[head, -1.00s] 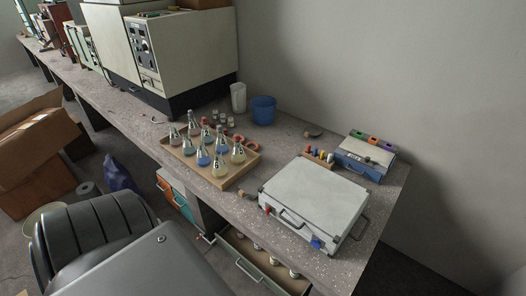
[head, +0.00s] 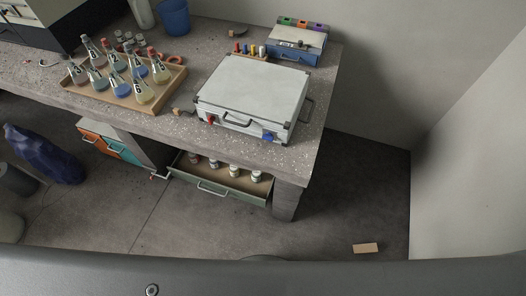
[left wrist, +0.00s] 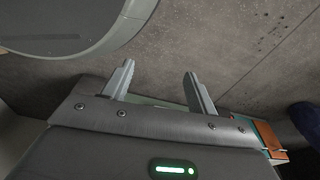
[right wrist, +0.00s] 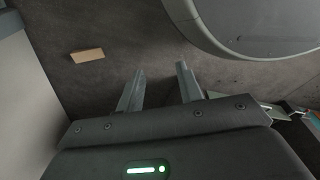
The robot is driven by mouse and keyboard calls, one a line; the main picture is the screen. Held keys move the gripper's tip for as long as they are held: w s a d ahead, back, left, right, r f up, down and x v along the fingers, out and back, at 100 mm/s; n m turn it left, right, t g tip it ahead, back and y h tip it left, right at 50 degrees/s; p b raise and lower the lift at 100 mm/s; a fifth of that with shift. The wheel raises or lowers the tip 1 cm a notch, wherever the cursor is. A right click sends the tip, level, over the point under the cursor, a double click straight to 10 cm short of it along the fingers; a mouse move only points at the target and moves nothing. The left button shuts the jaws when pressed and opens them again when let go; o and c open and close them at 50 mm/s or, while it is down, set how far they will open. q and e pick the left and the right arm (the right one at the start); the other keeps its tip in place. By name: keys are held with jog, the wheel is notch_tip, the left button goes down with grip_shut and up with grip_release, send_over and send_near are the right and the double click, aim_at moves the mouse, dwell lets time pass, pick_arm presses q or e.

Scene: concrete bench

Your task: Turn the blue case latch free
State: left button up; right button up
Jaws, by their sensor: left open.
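A white case (head: 251,92) with dark corners lies closed on the bench, near its right end. Its front side has a dark handle (head: 238,122), a red latch (head: 211,119) at the left and a blue latch (head: 267,137) at the right. Neither gripper shows in the head view. In the left wrist view my left gripper (left wrist: 159,82) is open and empty above the floor. In the right wrist view my right gripper (right wrist: 160,84) has its fingers apart with nothing between them, also above the floor.
A wooden tray (head: 160,101) of flasks stands left of the case. A blue box (head: 293,52) and a small rack (head: 250,56) of coloured pegs stand behind it. Below the bench edge, an open drawer (head: 220,188) holds small bottles. A wooden block (head: 366,248) lies on the floor.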

pick_arm(q)
jog(key=w+d+b, duration=0.1)
jog(key=w+b, duration=0.6)
pick_arm(e)
jog(key=w+a, duration=0.1)
jog(key=w, duration=0.6)
notch_tip(320, 180, up, 12)
jog(key=w+t+b, duration=0.2)
jog(key=t+b, duration=0.1)
jog(key=b, duration=1)
pick_arm(q)
notch_tip(320, 180, up, 41)
jog(key=m+t+h, duration=0.1)
jog(key=t+h, duration=0.3)
jog(key=t, duration=0.7)
send_over(268, 137)
jog(key=s+a, duration=0.4)
jog(key=s, duration=0.8)
jog(key=b+x, duration=0.1)
jog(key=x, duration=0.9)
jog(key=shift+w+f, duration=0.25)
jog(key=shift+w, duration=0.1)
pick_arm(e)
jog(key=w+a+r+n+t+y, duration=0.1)
jog(key=w+a+r+t+y, duration=0.1)
jog(key=w+a+r+t, duration=0.3)
jog(key=shift+w+a+r+y, duration=0.3)
jog(key=shift+w+a, duration=0.1)
jog(key=shift+w, duration=0.85)
